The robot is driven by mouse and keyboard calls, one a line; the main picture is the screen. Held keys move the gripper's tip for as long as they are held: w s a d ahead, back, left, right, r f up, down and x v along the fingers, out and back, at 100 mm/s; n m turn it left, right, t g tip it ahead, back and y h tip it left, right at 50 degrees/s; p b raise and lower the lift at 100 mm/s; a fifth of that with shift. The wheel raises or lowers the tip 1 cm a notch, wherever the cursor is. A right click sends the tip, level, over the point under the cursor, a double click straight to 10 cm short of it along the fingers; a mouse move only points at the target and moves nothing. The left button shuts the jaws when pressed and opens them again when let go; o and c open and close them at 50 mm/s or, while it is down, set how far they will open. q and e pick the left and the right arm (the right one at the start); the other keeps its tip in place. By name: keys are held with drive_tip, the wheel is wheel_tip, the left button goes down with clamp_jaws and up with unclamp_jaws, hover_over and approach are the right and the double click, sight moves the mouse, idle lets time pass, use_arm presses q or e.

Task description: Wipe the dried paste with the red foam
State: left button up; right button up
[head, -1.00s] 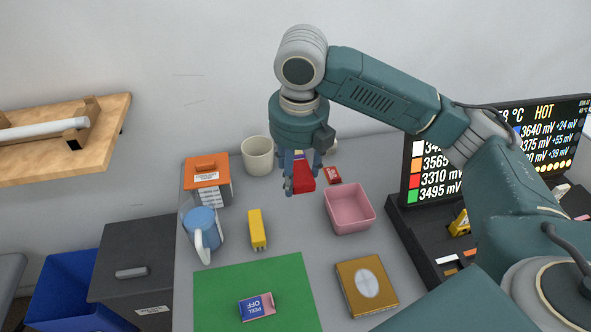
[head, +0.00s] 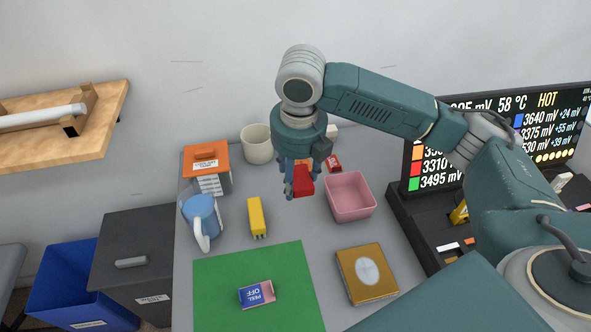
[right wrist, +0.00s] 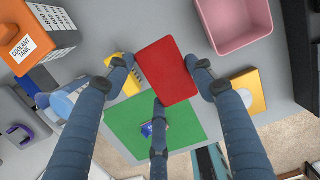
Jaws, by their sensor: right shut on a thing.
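My right gripper (head: 302,183) is shut on the red foam (head: 304,180), a flat red block, and holds it above the grey table, left of the pink tray. In the right wrist view the foam (right wrist: 167,72) sits between the fingers, over the far edge of the green mat. A gold-brown square plate (head: 349,285) lies at the front right of the table, with a pale grey oval patch (head: 367,272) on its top that looks like the dried paste. The foam is well apart from the plate. My left gripper is in neither view.
A pink tray (head: 350,209) stands between foam and plate, to the right. A yellow block (head: 257,217), blue mug (head: 201,214), orange-topped box (head: 206,168) and white cup (head: 257,143) stand left. The green mat (head: 225,275) carries a small packet (head: 257,293). A display (head: 470,150) stands right.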

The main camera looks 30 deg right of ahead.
sight(296, 180)
drive_tip(key=shift+f+b, duration=0.3)
drive_tip(key=shift+f, duration=2.35)
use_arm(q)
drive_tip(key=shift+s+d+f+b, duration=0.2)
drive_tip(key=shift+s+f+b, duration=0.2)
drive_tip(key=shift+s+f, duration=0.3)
use_arm(e)
drive_tip(key=shift+d+f, duration=0.1)
drive_tip(key=shift+f, duration=1)
drive_tip(key=shift+c, duration=0.2)
drive_tip(key=o, duration=1.1)
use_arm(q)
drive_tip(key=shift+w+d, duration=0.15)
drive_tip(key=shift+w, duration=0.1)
use_arm(e)
drive_tip(key=shift+f, duration=0.3)
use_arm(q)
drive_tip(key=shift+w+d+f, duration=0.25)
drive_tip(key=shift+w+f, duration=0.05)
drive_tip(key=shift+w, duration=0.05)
use_arm(e)
drive_tip(key=shift+f, duration=2.65)
